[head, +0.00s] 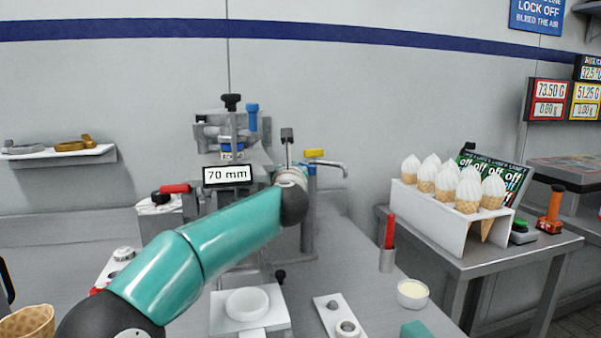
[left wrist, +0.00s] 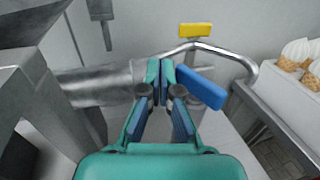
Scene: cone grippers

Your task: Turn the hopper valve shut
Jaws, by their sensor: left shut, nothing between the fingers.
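In the left wrist view a blue lever paddle (left wrist: 202,90) sits just right of my left gripper's fingertips (left wrist: 161,72), on a grey metal pipe (left wrist: 95,83). The fingers are shut and empty; I cannot tell whether they touch the paddle. A yellow lever paddle (left wrist: 195,30) stands above on a bent steel pipe (left wrist: 232,54). In the head view the yellow paddle (head: 314,153) shows beside the machine, with a blue part (head: 311,169) just below it. I cannot tell which paddle is the hopper valve. There my left wrist hides the fingers. My right gripper is not in view.
A 70 mm display (head: 227,174) stands on the machine left of my wrist. A white cone rack (head: 430,212) stands on a side table at the right. A red-handled tool in a holder (head: 387,261) and a small bowl (head: 412,293) are on the near bench.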

